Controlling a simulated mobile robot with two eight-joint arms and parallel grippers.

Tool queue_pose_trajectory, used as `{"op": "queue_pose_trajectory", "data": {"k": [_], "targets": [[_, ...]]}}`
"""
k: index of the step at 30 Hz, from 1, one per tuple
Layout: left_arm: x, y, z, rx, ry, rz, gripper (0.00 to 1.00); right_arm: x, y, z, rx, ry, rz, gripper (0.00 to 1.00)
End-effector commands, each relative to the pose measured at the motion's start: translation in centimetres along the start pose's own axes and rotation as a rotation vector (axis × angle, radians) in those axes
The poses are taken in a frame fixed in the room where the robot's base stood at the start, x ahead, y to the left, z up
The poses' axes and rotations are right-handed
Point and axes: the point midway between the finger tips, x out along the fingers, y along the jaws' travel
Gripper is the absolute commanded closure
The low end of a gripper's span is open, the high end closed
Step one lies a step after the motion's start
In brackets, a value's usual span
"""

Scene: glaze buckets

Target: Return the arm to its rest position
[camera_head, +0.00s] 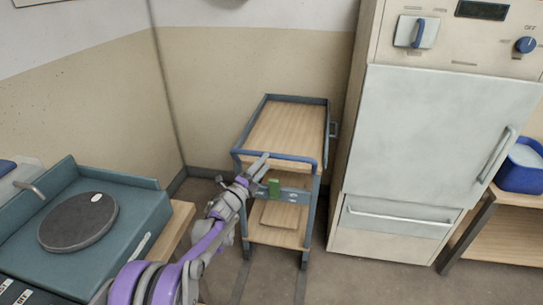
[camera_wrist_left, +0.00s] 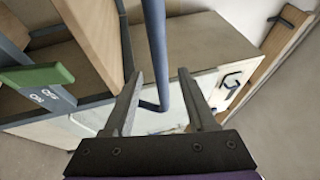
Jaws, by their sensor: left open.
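My left arm comes in from the bottom left of the head view. Its left gripper (camera_head: 262,168) is at the front of the trolley (camera_head: 281,157), by its blue rail. In the left wrist view the left gripper (camera_wrist_left: 158,78) has its fingers apart, with nothing held. A blue bar (camera_wrist_left: 156,45) of the trolley shows between the fingertips in that picture; I cannot tell whether they touch it. My right gripper is not in view.
A green-topped part (camera_head: 274,187) sits on the trolley front, close to the gripper. A tall pale kiln (camera_head: 430,130) stands right of the trolley, and a blue bucket (camera_head: 523,176) on a bench beyond. A teal wheel unit (camera_head: 135,208) is at left. Some floor is clear in front.

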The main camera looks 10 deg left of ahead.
Motion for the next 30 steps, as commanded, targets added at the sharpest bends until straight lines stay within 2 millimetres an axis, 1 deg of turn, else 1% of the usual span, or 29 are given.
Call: {"op": "queue_pose_trajectory", "data": {"k": [1, 3, 6, 21, 23, 26, 29, 30], "targets": [[-0.8, 0.0, 0.1, 0.000, -0.002, 0.000, 0.43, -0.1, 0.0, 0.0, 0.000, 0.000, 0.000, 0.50], [-1.6, 0.0, 0.1, 0.000, -0.001, 0.000, 0.43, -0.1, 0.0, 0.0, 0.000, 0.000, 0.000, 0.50], [-2.2, 0.0, 0.0, 0.000, -0.001, 0.000, 0.43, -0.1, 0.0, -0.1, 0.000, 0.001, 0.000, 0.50], [-2.4, -0.2, 0.1, -0.006, -0.007, 0.002, 0.43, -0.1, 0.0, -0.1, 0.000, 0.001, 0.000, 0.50], [-2.6, -0.7, 0.2, -0.027, -0.028, 0.009, 0.43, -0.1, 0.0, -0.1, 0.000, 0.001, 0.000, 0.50], [-3.4, -2.4, 0.8, -0.104, -0.108, 0.036, 0.43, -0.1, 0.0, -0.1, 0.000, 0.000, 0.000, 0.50], [-5.3, -4.6, 1.5, -0.240, -0.238, 0.082, 0.43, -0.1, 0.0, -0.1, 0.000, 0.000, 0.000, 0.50], [-6.4, -5.3, 1.6, -0.304, -0.297, 0.104, 0.43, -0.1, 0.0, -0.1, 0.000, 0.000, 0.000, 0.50]]}}
